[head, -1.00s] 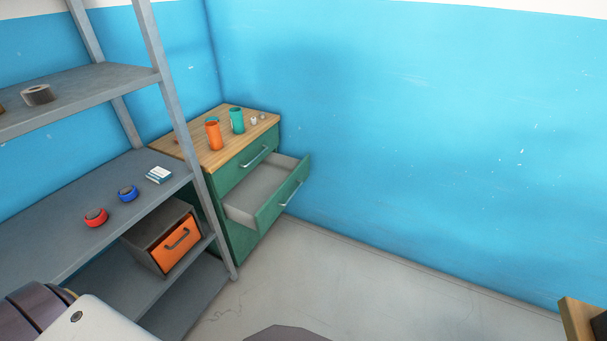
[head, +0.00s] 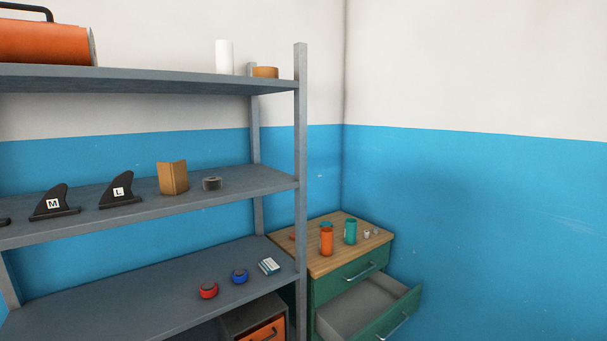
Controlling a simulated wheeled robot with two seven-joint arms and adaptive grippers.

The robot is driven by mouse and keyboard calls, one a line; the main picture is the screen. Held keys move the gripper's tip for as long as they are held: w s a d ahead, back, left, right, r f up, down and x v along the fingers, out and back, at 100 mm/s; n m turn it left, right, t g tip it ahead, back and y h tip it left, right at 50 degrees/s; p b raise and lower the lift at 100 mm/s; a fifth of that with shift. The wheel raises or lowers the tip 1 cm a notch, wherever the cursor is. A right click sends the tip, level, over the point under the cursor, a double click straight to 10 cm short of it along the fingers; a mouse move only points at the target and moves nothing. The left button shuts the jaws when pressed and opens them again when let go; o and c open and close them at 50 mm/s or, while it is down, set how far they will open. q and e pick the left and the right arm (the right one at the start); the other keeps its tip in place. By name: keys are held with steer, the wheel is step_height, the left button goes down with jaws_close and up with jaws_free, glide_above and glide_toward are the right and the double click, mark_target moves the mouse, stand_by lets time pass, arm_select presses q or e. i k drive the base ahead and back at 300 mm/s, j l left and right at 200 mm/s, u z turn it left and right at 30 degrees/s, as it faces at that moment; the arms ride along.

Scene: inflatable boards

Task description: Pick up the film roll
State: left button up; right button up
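A white upright cylinder (head: 224,57), which looks like the film roll, stands on the top shelf (head: 180,83) of the grey rack near its right end. A low brown tape-like roll (head: 265,72) lies just right of it.
The middle shelf also holds black fins (head: 120,191) and a brown folded card (head: 173,178). Red (head: 208,290) and blue (head: 239,276) rolls lie on the lower shelf. The green cabinet (head: 328,290) at right has an open drawer (head: 372,312) sticking out.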

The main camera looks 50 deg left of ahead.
mark_target(224, 48)
steer(key=u, duration=2.1)
